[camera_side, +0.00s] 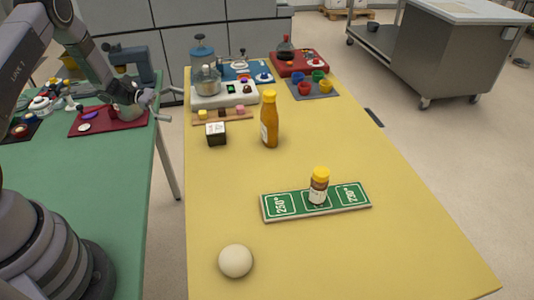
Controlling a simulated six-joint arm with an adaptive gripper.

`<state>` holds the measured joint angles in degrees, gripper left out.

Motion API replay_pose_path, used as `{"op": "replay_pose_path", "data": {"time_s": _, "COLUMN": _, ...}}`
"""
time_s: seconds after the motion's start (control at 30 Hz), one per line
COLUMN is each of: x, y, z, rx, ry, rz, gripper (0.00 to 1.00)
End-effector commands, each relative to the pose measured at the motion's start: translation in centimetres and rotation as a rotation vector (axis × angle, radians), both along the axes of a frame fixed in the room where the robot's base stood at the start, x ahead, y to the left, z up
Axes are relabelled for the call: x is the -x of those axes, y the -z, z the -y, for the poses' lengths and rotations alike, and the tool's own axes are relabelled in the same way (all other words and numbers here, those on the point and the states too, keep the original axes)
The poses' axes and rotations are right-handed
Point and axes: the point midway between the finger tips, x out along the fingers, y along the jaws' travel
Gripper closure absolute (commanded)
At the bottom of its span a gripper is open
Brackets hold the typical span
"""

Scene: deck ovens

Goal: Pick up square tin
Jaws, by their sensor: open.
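A small dark square box with a pale top (216,133), which looks like the square tin, stands on the yellow table (350,255), left of the orange bottle (269,120). My gripper (170,105) is open, with nothing seen between its fingers. It is over the gap between the green table and the yellow table, left of the dark box and apart from it. The green board (333,198) has white 250° marks, and a small brown jar with a yellow cap (319,186) stands on its middle marking.
A pale ball (235,261) lies at the front of the yellow table. A wooden strip with small blocks (222,117) lies just behind the dark box. Trays, jars and cups crowd the far end. The green table (125,190) holds a red mat (82,129).

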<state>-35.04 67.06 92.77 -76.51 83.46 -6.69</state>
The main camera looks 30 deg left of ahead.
Motion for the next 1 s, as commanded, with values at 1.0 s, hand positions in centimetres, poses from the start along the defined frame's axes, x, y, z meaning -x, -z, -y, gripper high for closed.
{"op": "replay_pose_path", "data": {"time_s": 1.0, "x": -5.1, "y": 12.1, "z": 1.2, "rx": 0.286, "ry": -0.353, "rz": -0.086, "gripper": 0.04}}
